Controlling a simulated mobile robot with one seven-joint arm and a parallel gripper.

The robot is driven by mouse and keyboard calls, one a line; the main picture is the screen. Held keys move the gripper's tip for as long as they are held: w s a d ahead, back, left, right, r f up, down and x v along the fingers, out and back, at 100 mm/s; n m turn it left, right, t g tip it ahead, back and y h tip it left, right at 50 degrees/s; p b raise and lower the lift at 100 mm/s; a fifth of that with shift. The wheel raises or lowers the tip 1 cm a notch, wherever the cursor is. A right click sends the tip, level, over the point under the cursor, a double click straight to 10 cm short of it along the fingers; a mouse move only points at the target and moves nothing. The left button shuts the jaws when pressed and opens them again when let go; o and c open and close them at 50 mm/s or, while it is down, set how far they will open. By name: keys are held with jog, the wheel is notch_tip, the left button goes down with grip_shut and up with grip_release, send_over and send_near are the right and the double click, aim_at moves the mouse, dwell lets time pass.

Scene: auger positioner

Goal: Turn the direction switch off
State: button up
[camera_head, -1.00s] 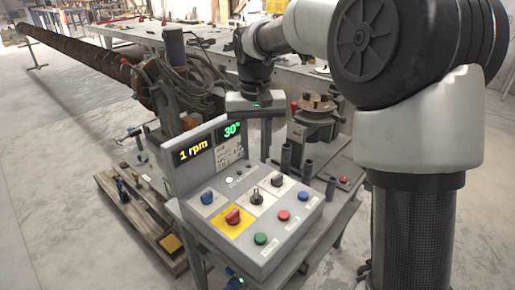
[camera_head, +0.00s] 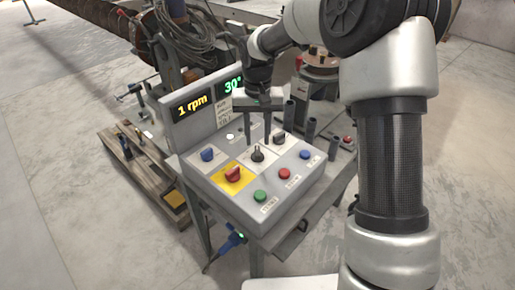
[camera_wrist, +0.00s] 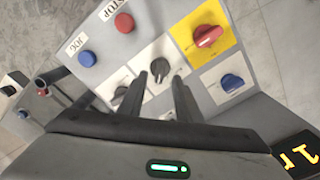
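The grey control panel (camera_head: 222,193) bears several knobs and buttons; I cannot read which one is the direction switch. A black knob on a white plate (camera_head: 257,154) is in the panel's middle; it also shows in the wrist view (camera_wrist: 159,70). A second black knob (camera_head: 279,138) is at the back right, partly hidden by a finger in the wrist view (camera_wrist: 121,93). My gripper (camera_head: 266,138) points down over the panel. In the wrist view its fingers (camera_wrist: 164,82) are apart and empty, with the middle knob showing beyond the gap. I cannot tell whether they touch anything.
A red knob on yellow (camera_head: 233,174), a blue knob (camera_head: 208,155), and green (camera_head: 260,196), red (camera_head: 284,173) and blue (camera_head: 305,154) buttons surround the middle knob. A display (camera_head: 192,105) reading "1 rpm" stands behind. Upright dark tubes (camera_head: 310,130) are at the right.

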aim_at(258, 150)
jog(key=shift+f, duration=2.4)
grip_shut()
